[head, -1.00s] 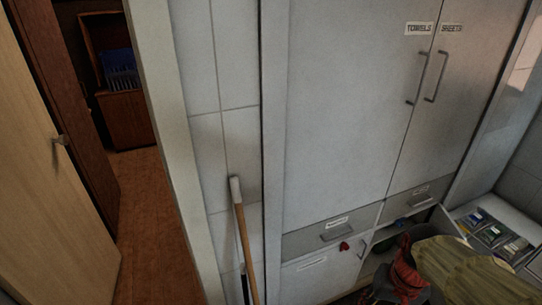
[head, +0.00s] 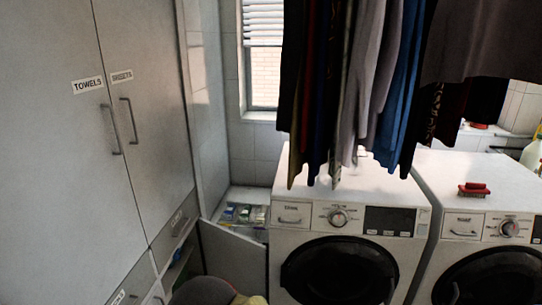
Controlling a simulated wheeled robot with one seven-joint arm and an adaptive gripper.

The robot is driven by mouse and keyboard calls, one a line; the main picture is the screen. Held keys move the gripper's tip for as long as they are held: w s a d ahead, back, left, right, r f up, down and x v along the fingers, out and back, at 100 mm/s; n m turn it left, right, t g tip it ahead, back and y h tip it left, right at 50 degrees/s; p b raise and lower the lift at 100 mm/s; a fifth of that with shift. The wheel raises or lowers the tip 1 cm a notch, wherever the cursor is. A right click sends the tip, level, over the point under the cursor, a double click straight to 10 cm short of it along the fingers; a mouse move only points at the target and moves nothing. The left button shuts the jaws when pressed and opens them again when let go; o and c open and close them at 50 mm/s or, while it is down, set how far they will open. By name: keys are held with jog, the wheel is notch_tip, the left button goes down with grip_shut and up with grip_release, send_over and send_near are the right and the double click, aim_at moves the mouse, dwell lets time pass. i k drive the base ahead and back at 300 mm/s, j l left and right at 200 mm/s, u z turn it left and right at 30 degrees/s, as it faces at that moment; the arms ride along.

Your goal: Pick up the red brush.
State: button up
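The red brush (head: 474,189) lies on top of the right-hand washing machine (head: 486,177), near its front edge above the detergent drawer. It has a red back and dark bristles underneath. My gripper is not in the head view, so nothing shows of whether it is open or shut.
A second washing machine (head: 348,206) stands to the left. Dark and blue clothes (head: 362,80) hang low above both machines. Tall cabinets (head: 62,150) stand at left, with an open low door (head: 233,262) beside the machine. A dark rounded object (head: 203,291) is at the bottom.

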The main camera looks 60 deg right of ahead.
aim_at(473, 190)
jog(key=z, duration=1.3)
jog(key=l+z, duration=0.1)
jog(key=z, duration=0.8)
jog(key=l+z, duration=0.15)
jog(key=z, duration=0.75)
jog(key=i+l+z, duration=0.15)
jog(key=i+l, duration=0.3)
jog(key=i+l+z, duration=0.35)
jog(key=i, duration=0.2)
jog(key=i+l+z, duration=0.1)
jog(key=i+z, duration=0.2)
jog(key=i, duration=0.2)
